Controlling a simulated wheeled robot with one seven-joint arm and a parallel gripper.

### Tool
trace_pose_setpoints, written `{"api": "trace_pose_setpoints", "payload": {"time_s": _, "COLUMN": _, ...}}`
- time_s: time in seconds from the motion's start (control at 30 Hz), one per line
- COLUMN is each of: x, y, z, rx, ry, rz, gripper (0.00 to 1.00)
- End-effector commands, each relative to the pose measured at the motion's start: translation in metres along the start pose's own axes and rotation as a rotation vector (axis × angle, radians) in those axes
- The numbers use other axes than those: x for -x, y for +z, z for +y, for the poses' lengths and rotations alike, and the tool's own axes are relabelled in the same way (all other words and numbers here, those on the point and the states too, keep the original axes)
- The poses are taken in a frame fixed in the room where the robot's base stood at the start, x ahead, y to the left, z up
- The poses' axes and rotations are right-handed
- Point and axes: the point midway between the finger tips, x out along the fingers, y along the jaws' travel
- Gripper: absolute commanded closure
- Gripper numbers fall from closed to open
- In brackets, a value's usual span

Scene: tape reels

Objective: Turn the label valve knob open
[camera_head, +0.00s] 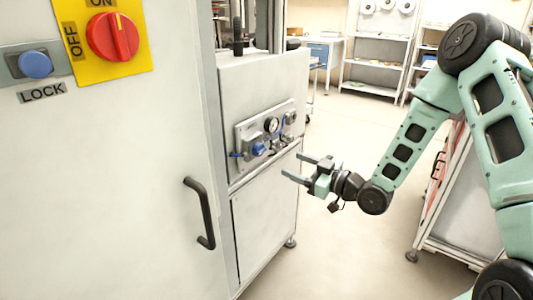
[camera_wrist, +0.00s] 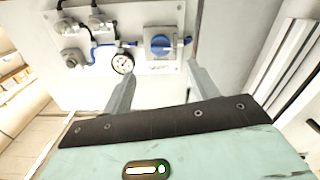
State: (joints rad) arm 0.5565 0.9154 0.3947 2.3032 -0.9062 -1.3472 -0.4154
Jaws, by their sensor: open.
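The valve knob is blue and sits on a pale panel (camera_head: 243,132) on the machine's side. The knob (camera_head: 259,149) shows in the head view, left of a round gauge. In the wrist view the same blue knob (camera_wrist: 160,45) is at the upper middle, with a small label (camera_wrist: 158,68) under it that is too blurred to read. My gripper (camera_head: 306,167) is open and empty, in front of and below the panel, apart from the knob. In the wrist view its two fingers (camera_wrist: 158,82) point up toward the panel, with the knob beyond them.
A round gauge (camera_wrist: 122,63) and blue tubing are beside the knob. A red switch (camera_head: 112,37) and a blue lock button (camera_head: 36,65) are on the near door, which has a black handle (camera_head: 200,212). Open floor lies right of the machine. A cart (camera_head: 455,205) stands at right.

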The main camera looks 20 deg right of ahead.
Motion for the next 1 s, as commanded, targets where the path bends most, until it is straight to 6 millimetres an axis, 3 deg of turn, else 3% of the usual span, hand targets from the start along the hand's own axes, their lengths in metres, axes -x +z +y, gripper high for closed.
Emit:
{"api": "trace_pose_setpoints", "payload": {"time_s": 0.2, "x": -0.048, "y": -0.001, "z": -0.001, "rx": -0.001, "ry": -0.002, "rz": 0.002, "gripper": 0.41}}
{"api": "trace_pose_setpoints", "payload": {"time_s": 0.5, "x": -0.096, "y": 0.000, "z": 0.000, "rx": 0.000, "ry": 0.000, "rz": 0.000, "gripper": 0.41}}
{"api": "trace_pose_setpoints", "payload": {"time_s": 0.7, "x": -0.107, "y": 0.000, "z": 0.000, "rx": -0.001, "ry": 0.000, "rz": -0.001, "gripper": 0.41}}
{"api": "trace_pose_setpoints", "payload": {"time_s": 0.97, "x": -0.107, "y": 0.000, "z": 0.000, "rx": -0.001, "ry": 0.000, "rz": -0.001, "gripper": 0.41}}
{"api": "trace_pose_setpoints", "payload": {"time_s": 1.0, "x": -0.107, "y": 0.000, "z": 0.000, "rx": -0.001, "ry": 0.000, "rz": -0.001, "gripper": 0.49}}
